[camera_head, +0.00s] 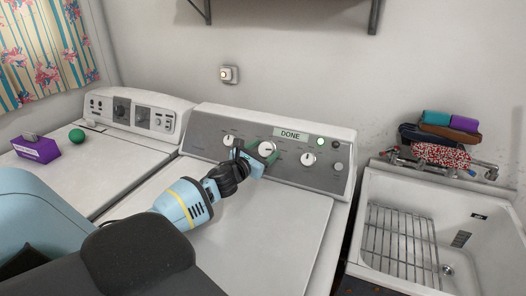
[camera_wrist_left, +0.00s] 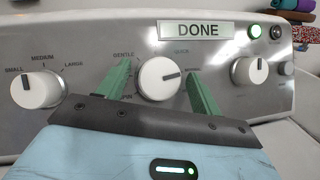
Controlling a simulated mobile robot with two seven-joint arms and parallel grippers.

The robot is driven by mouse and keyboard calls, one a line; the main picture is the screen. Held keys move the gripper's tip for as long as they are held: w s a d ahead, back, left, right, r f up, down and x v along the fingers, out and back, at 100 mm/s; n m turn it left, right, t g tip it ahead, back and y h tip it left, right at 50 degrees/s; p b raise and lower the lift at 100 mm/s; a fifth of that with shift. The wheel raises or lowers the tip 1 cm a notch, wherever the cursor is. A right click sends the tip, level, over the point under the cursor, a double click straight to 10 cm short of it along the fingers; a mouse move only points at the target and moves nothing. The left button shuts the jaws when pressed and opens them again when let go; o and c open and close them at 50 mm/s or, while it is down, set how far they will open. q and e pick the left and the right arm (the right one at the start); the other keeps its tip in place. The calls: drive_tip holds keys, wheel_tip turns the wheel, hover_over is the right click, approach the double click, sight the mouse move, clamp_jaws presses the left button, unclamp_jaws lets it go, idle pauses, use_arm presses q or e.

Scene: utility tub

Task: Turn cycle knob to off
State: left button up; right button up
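The cycle knob (camera_head: 267,148) is the white middle dial on the grey washer panel, below a display reading DONE. In the left wrist view the cycle knob (camera_wrist_left: 158,79) has a dark pointer line aimed right. The labels GENTLE, QUICK and SPIN show around it; I cannot make out an off label. My left gripper (camera_head: 262,152) is at the knob. In the wrist view the green fingers of the left gripper (camera_wrist_left: 159,74) stand on either side of the knob, with narrow gaps visible. My right gripper is not in view.
A size knob (camera_wrist_left: 36,89) and a right knob (camera_wrist_left: 250,70) flank the cycle knob. A lit green button (camera_wrist_left: 254,31) is above right. A second machine (camera_head: 135,113) stands left, with a purple box (camera_head: 37,149) and green ball (camera_head: 77,135). A sink (camera_head: 490,235) is right.

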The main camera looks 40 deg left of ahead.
use_arm(q)
drive_tip(key=c, duration=0.8)
drive_tip(key=shift+c, duration=0.2)
